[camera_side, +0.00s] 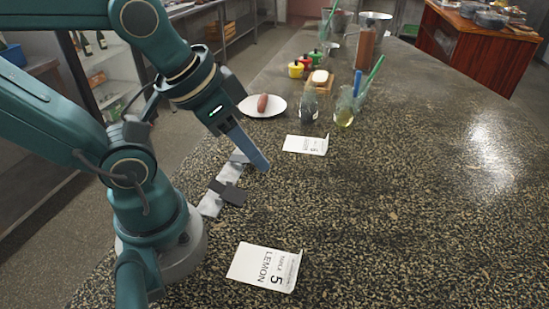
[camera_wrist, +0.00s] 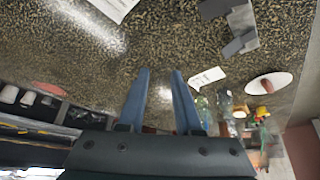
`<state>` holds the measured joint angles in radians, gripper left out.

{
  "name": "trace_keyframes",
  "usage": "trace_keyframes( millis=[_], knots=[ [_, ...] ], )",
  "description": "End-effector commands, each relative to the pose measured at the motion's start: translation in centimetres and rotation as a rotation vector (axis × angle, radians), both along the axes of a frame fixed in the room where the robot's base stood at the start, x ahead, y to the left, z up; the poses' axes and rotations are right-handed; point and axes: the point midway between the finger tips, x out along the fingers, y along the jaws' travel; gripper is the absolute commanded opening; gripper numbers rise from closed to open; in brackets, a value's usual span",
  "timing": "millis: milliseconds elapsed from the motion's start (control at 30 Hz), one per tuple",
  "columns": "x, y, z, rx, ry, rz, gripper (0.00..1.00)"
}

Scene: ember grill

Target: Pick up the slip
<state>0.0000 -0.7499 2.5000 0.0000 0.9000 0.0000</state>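Two white paper slips lie flat on the speckled stone counter (camera_side: 400,220). The nearer slip (camera_side: 265,267) reads "LEMON" and a large 5, and lies in front of my arm's base. In the wrist view, a white slip (camera_wrist: 115,8) is cut off by the top edge. The farther, smaller slip (camera_side: 306,144) lies near the glass jars and also shows in the wrist view (camera_wrist: 207,77).
A grey metal strip with a dark block (camera_side: 228,193) lies beside my base, below the gripper. A white plate with a sausage (camera_side: 262,105), jars (camera_side: 309,108) and small coloured pots (camera_side: 296,69) stand farther back. The counter's right side is clear.

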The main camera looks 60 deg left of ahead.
Motion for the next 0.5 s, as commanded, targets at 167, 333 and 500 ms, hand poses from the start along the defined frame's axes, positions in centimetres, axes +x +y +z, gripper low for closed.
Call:
trace_keyframes(
  millis=[167,333,500],
  knots=[
    [0.00,0.00,0.00,0.000,0.000,0.000,0.36],
    [-0.01,0.00,0.00,-0.008,0.000,0.015,0.36],
    [-0.02,0.05,0.39,-0.077,0.002,0.148,0.36]
  ],
)
